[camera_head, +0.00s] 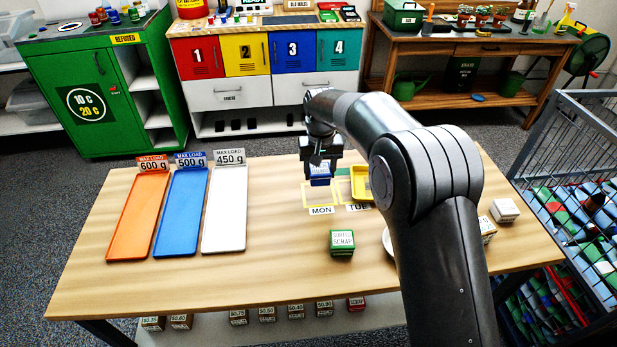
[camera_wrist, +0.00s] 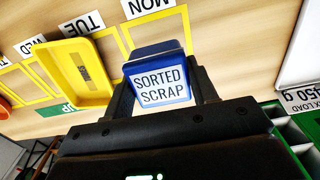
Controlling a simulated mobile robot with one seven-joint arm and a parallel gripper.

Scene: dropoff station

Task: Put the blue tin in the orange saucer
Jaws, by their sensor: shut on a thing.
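The blue tin (camera_head: 321,177), with a white "SORTED SCRAP" label, is between the fingers of my gripper (camera_head: 320,163). It also shows in the wrist view (camera_wrist: 160,82), where my gripper (camera_wrist: 164,92) is shut on its sides. In the head view the tin appears over the back part of the yellow MON outline; its height above the table is hard to tell. A rounded orange piece (camera_wrist: 6,112) is cut by the left edge of the wrist view; it may be the orange saucer. No orange saucer shows clearly in the head view, where my arm hides part of the table.
A yellow tray (camera_head: 360,183) stands at TUE, right of the tin. A green tin (camera_head: 342,242) is nearer the front, beside a half-hidden white dish (camera_head: 387,243). Orange (camera_head: 135,218), blue (camera_head: 182,213) and white (camera_head: 225,210) load trays lie left. A wire cart (camera_head: 575,170) is right.

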